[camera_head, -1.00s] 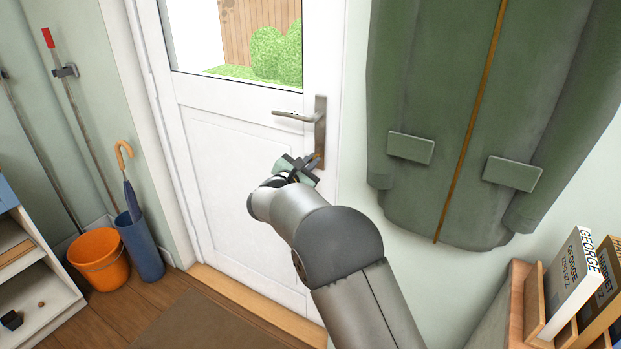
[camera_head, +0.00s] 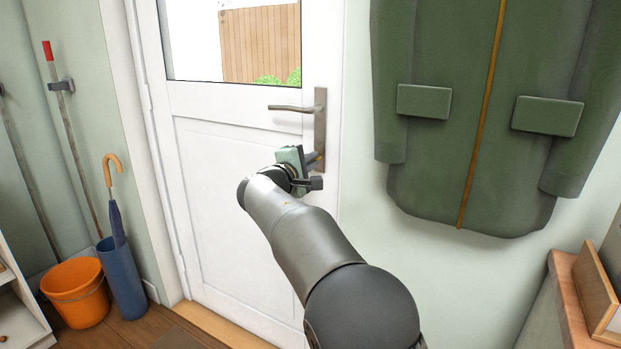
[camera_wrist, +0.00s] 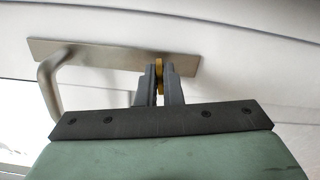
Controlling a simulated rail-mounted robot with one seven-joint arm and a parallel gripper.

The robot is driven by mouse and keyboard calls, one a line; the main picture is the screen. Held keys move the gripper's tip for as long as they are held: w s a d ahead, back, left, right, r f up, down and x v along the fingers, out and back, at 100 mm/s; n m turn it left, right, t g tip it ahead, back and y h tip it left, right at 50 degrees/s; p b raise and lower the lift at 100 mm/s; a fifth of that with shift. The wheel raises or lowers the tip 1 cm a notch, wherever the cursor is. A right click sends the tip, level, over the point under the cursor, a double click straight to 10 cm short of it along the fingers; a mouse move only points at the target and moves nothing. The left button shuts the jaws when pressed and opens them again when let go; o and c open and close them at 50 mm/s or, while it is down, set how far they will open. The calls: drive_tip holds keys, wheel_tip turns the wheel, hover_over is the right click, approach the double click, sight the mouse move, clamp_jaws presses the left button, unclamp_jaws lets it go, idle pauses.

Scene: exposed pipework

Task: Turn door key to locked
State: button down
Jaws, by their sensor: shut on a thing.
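The white door (camera_head: 240,190) stands at the middle of the head view and looks closed. Its metal handle plate (camera_head: 320,115) carries a lever (camera_head: 288,108) that points left and lies level. My gripper (camera_head: 314,160) is at the lower end of the plate, below the lever. In the wrist view, my gripper (camera_wrist: 160,88) has its two fingers close together on a thin brass-yellow key (camera_wrist: 159,70), in front of one end of the plate (camera_wrist: 110,54). The fingers cover most of the key, and the keyhole is hidden.
A green coat (camera_head: 465,120) hangs on the wall right of the door. A wooden-topped unit (camera_head: 568,290) stands at the lower right. An orange bucket (camera_head: 77,293) and a blue umbrella stand (camera_head: 122,280) are at the left, away from my arm.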

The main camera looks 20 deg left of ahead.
drive_tip(key=shift+f+m+b, duration=0.15)
drive_tip(key=shift+m+b, duration=1.05)
drive_tip(key=shift+b, duration=0.05)
drive_tip(key=c, duration=1.6)
unclamp_jaws()
drive_tip(key=shift+s, duration=0.1)
drive_tip(key=s+a, duration=0.1)
drive_tip(key=s, duration=0.4)
drive_tip(key=s+a+p, duration=0.1)
drive_tip(key=s, duration=0.5)
drive_tip(key=s+a, duration=0.1)
drive_tip(key=s, duration=0.5)
